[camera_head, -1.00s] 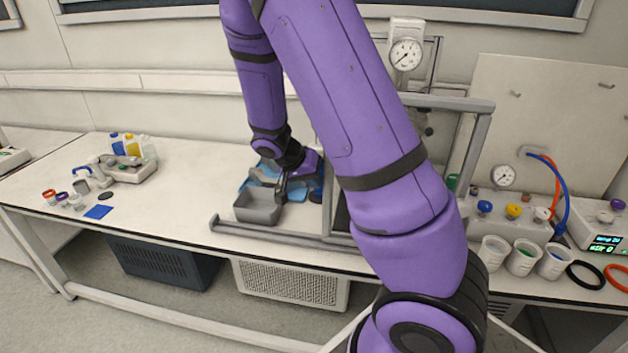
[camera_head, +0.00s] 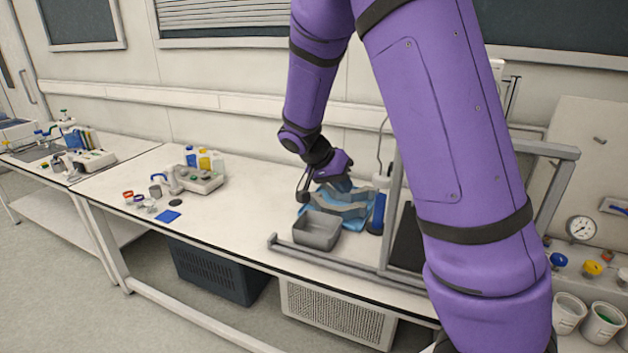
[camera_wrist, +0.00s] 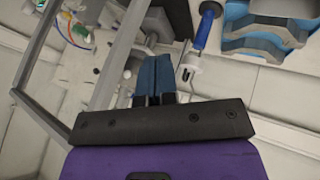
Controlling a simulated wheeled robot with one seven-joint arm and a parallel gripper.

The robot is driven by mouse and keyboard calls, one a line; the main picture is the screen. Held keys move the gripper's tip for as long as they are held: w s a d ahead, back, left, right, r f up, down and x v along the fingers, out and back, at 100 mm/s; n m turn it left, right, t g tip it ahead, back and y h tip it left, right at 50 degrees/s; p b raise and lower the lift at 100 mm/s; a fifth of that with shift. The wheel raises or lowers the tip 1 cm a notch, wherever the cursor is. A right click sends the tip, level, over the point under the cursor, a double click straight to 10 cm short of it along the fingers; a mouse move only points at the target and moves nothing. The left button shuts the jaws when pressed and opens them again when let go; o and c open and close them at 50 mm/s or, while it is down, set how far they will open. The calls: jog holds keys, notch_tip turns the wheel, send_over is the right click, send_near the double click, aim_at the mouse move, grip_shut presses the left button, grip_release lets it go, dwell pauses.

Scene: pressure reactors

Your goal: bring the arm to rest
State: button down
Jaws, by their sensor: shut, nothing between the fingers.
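My purple arm crosses the right half of the head view. It bends down to my gripper (camera_head: 303,188), which is at the back left of the grey bin (camera_head: 316,230) and in front of the blue tray. In the wrist view the two blue-grey fingers of my gripper (camera_wrist: 152,76) lie side by side, shut with nothing between them. The gripper appears clear of the bench, though its exact height is hard to judge.
The blue tray (camera_wrist: 237,12) holds grey shaped blocks (camera_wrist: 265,38). A blue-handled tool (camera_wrist: 204,30) is beside it. A grey metal frame (camera_head: 562,195) stands right of the bin. A white device (camera_head: 200,180) and small cups are left. Bench between device and bin is clear.

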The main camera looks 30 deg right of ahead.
jog(key=s+a+r+n+t+y, duration=0.2)
jog(key=s+a+r+n, duration=0.1)
jog(key=s+r, duration=0.3)
jog(key=s+a+r+n+t+y, duration=0.2)
jog(key=s+r, duration=0.4)
jog(key=s, duration=0.4)
jog(key=s+a+r+n+t+y, duration=0.3)
jog(key=s+r+n, duration=0.3)
jog(key=s, duration=0.3)
jog(key=shift+a+n, duration=0.3)
jog(key=shift+a, duration=0.45)
jog(key=shift+s+d, duration=0.1)
